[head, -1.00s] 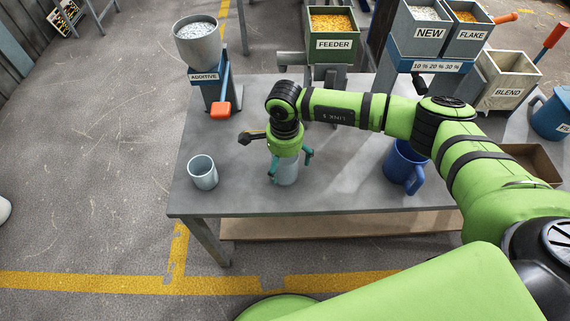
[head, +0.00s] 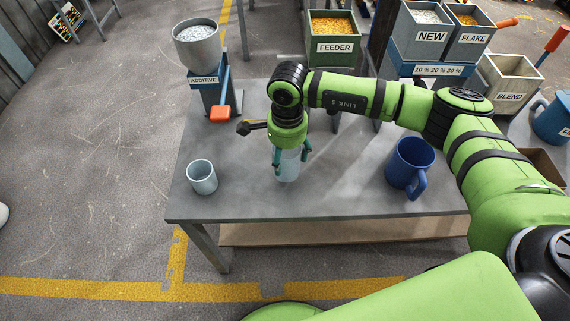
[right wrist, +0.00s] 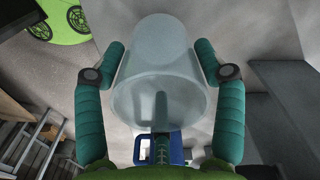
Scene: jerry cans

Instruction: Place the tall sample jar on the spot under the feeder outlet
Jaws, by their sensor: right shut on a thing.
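The tall sample jar (head: 288,166), pale and translucent, is upright in my right gripper (head: 291,160) over the middle of the grey table. In the right wrist view the jar (right wrist: 158,75) sits between the two teal fingers of the gripper (right wrist: 160,68), which press on both its sides. I cannot tell whether its base touches the table. The feeder (head: 333,45), a green bin of orange grains, stands behind the table. Its outlet and the spot below are hidden behind my right arm. My left gripper is not in view.
A short pale cup (head: 202,176) stands on the table's left part and a blue mug (head: 408,165) on its right. The additive hopper (head: 198,45) with an orange-tipped lever is at the back left. The table (head: 240,200) is clear along its front middle.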

